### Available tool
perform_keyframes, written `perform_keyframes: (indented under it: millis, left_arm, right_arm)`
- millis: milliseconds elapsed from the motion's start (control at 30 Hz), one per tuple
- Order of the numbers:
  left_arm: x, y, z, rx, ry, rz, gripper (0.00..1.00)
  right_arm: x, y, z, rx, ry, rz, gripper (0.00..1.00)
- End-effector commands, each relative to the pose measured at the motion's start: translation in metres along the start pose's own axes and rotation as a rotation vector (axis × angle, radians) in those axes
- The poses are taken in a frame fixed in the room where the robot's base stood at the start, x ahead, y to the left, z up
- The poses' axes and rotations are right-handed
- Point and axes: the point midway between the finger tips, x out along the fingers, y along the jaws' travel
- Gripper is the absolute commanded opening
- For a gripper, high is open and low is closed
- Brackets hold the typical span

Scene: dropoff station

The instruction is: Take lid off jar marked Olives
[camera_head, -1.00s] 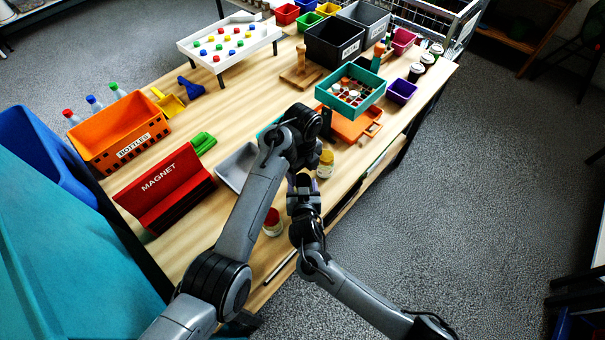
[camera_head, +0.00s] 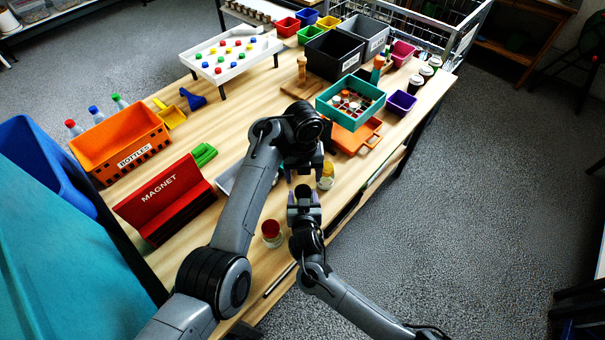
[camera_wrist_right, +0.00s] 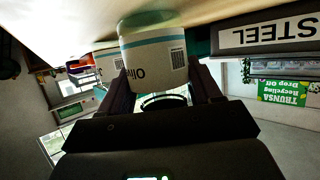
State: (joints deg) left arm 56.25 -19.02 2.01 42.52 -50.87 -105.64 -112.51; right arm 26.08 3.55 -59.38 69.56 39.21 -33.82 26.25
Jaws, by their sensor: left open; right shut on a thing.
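The Olives jar (camera_wrist_right: 150,62) shows in the right wrist view, with a pale label whose text is upside down in the picture. My right gripper (camera_wrist_right: 163,92) has a finger on each side of it and is shut on it. The lid end is not clear there. In the head view my right gripper (camera_head: 303,192) is low at the table's front edge, and I cannot make out the jar there. My left gripper (camera_head: 303,172) is open, pointing down, just above and beyond the right one.
A yellow-lidded jar (camera_head: 326,176) stands close by on the right, and a red-lidded jar (camera_head: 271,234) at front left. A grey tray (camera_head: 232,180) lies behind my left arm. A red MAGNET box (camera_head: 165,200) is further left. The table's edge is close on the right.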

Motion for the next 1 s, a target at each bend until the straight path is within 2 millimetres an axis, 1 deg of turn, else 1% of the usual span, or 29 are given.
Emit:
perform_keyframes:
  millis: [300,500,700,933,967,1000]
  left_arm:
    - [0.042,0.001,0.000,-0.003,0.001,0.003,0.71]
    - [0.062,0.001,0.000,-0.003,0.001,0.001,0.71]
    - [0.070,0.001,0.000,-0.002,0.000,0.001,0.71]
    - [0.070,0.001,0.000,-0.003,0.000,0.001,0.71]
    - [0.070,0.001,0.000,-0.003,0.000,0.001,0.70]
    - [0.070,0.001,0.000,-0.003,0.000,0.001,0.64]
  right_arm:
    - [0.000,0.000,0.000,0.000,0.000,0.000,0.00]
    - [0.000,0.000,0.000,0.000,0.000,0.000,0.00]
    - [0.000,0.000,0.000,0.000,0.000,0.000,0.00]
    - [0.000,0.000,0.000,0.000,0.000,0.000,0.00]
    - [0.000,0.000,0.000,0.000,0.000,0.000,0.00]
    - [0.000,0.000,0.000,0.000,0.000,0.000,0.00]
